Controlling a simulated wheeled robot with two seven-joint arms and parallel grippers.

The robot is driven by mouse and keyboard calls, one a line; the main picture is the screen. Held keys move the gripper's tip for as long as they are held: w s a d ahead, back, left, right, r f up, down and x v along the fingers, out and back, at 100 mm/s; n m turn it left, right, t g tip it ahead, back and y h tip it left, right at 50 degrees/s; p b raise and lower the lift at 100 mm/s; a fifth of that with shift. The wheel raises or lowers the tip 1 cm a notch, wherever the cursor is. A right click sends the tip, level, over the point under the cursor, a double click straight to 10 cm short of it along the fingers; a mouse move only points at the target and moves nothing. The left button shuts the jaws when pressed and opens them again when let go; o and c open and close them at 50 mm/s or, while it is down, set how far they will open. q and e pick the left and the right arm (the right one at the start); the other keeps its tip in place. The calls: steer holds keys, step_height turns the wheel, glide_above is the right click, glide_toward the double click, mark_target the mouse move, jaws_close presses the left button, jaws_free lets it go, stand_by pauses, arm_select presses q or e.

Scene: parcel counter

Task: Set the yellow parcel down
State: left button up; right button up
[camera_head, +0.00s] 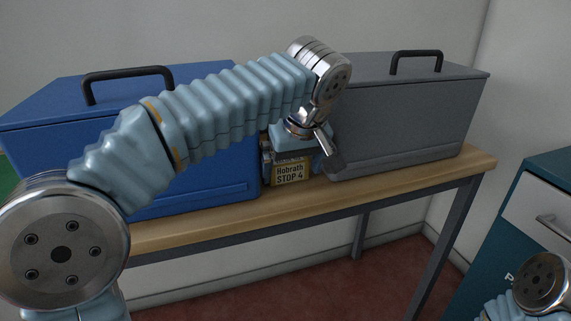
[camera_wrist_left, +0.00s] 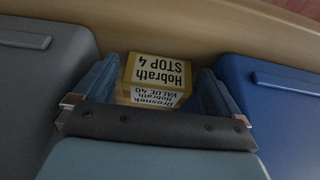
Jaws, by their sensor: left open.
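The yellow parcel (camera_head: 290,175) is on the wooden counter, in the gap between the blue box and the grey box. Its label reads "Hobrath STOP 4"; it also shows in the left wrist view (camera_wrist_left: 158,72), with a second label, "Drosnek VALUE 40", nearer the palm. My left gripper (camera_head: 291,158) points down over the parcel from above. Its jaws are open, with one finger on each side of the parcel in the left wrist view (camera_wrist_left: 157,82). Whether either finger touches the parcel is hard to tell. My right gripper is out of view.
The blue box (camera_head: 225,160) with a black handle stands left of the parcel, and the grey box (camera_head: 410,115) stands right, leaving a narrow gap. The wooden counter (camera_head: 230,222) has a bare front strip. A teal drawer cabinet (camera_head: 515,215) stands at the right.

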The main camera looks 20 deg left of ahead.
arm_select(q)
steer(key=w+a, duration=0.2)
steer(key=w, duration=0.1)
steer(key=shift+w+a+f, duration=0.15)
steer(key=shift+f, duration=0.45)
steer(key=c, duration=0.9)
steer(key=shift+r, duration=0.15)
